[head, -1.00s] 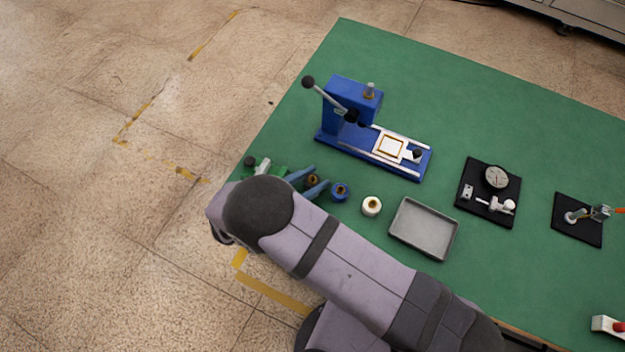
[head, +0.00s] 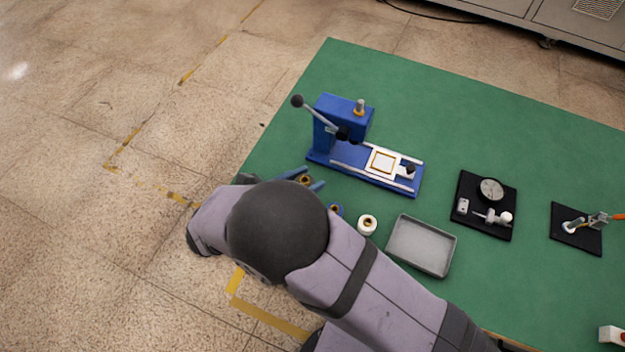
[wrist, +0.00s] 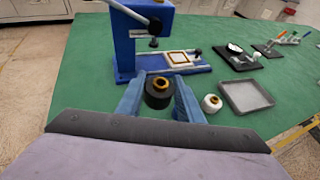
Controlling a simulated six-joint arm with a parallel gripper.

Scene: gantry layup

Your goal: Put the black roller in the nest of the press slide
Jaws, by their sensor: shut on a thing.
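The black roller (wrist: 158,95), with a brass-coloured centre, is between the two blue fingers of my gripper (wrist: 159,103) in the wrist view. My gripper is shut on it. In the head view the roller (head: 305,180) shows between the fingertips (head: 304,179), left of the press base and apart from it. The blue press (head: 338,118) has a lever with a black knob. Its slide carries the nest (head: 382,162), a pale square with a gold-coloured frame; the nest (wrist: 179,58) is also visible in the wrist view. The nest looks empty.
A dial gauge on a black plate (head: 484,225) and another fixture (head: 577,230) are to the right. The green mat behind the press is clear.

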